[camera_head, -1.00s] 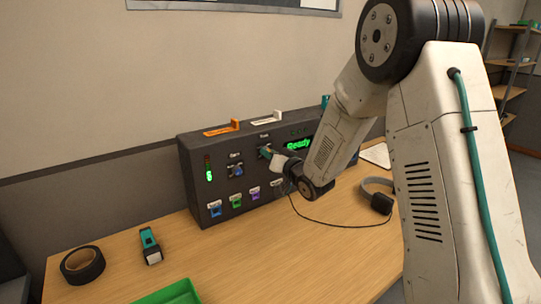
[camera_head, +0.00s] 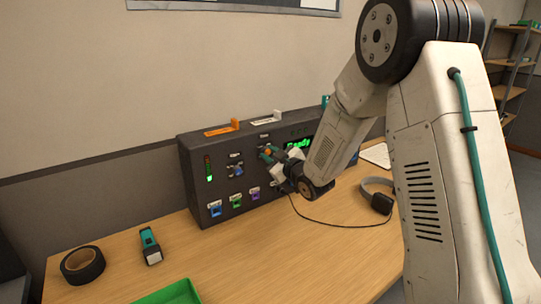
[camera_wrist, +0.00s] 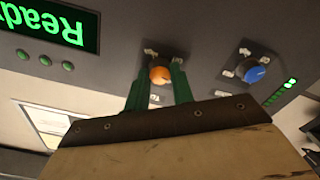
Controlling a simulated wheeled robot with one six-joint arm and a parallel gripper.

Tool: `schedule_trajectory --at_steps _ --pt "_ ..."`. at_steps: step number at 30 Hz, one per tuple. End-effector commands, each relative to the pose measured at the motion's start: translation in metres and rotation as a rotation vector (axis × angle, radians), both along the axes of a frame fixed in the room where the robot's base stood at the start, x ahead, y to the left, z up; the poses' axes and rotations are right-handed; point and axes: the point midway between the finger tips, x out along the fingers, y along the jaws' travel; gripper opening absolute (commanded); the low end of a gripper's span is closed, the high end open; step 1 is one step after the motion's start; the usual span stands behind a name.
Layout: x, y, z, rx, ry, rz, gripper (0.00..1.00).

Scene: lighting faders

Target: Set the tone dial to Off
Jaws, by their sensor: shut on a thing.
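The tone dial (camera_wrist: 160,74) is an orange knob on the front of a dark grey panel box. In the wrist view small labels stand around it, too small to read. My gripper (camera_wrist: 159,88) has its two green fingers on either side of the knob and is shut on it. In the head view my gripper (camera_head: 268,156) is at the upper middle of the panel front (camera_head: 192,183), and a bit of orange shows between its fingers. The pointer's setting cannot be read.
A blue knob (camera_wrist: 256,73) sits beside the dial. A green display (camera_wrist: 47,24) reads "Ready". Blue, green and purple controls line the panel's lower front.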

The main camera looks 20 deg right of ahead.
Motion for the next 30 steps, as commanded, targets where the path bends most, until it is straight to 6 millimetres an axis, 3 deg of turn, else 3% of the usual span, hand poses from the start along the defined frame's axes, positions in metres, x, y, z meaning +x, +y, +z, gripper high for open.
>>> schedule_trajectory --at_steps 30 --pt "-0.0009 -0.0004 -0.0023 -0.854 -0.272 0.001 0.01"
